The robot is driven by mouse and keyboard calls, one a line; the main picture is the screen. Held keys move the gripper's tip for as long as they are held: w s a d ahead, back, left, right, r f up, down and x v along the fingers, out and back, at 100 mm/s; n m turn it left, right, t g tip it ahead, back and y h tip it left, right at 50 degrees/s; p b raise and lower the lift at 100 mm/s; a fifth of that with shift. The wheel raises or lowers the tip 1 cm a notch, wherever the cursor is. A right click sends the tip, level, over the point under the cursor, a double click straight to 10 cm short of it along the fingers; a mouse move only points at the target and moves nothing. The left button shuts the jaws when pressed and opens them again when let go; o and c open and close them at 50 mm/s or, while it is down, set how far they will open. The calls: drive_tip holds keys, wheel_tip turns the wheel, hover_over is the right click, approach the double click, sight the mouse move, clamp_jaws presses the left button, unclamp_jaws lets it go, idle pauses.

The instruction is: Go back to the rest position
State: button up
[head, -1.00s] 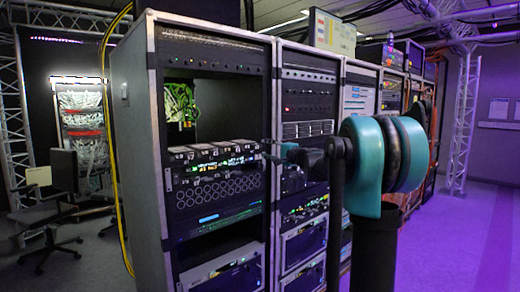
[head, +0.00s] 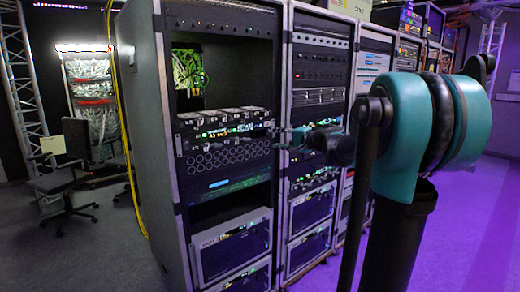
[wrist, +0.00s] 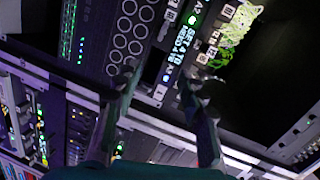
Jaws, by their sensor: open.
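My gripper (head: 290,138) shows in the head view at the right front edge of the nearest rack, level with its labelled unit. In the wrist view my gripper (wrist: 162,82) has its two fingers apart, with nothing held between them. Behind the fingers is the rack unit with a lit text display (wrist: 183,40) and small numbered labels. I cannot tell whether the fingertips touch the rack. My teal and black arm fills the right of the head view.
The tall equipment rack (head: 148,150) stands left of my arm, with more racks (head: 318,70) in a row beside it. A yellow cable (head: 122,130) hangs down its left side. An office chair (head: 72,170) stands at left. Purple-lit floor (head: 475,230) is clear at right.

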drive_tip(key=s+a+f+n+g+h, duration=0.2)
drive_tip(key=s+f+n+g, duration=0.2)
drive_tip(key=s+f, duration=0.9)
drive_tip(key=s+d+f+n+g+h, duration=0.2)
drive_tip(key=s+d+f+h, duration=0.2)
drive_tip(key=s+f, duration=0.7)
drive_tip(key=s+d+f+n+g+h, duration=0.2)
drive_tip(key=s+d+f+h, duration=0.2)
drive_tip(key=s+f, duration=0.8)
drive_tip(key=shift+s+d, duration=0.7)
drive_tip(key=shift+d, duration=0.45)
drive_tip(key=shift+w+r, duration=0.1)
drive_tip(key=shift+w, duration=0.05)
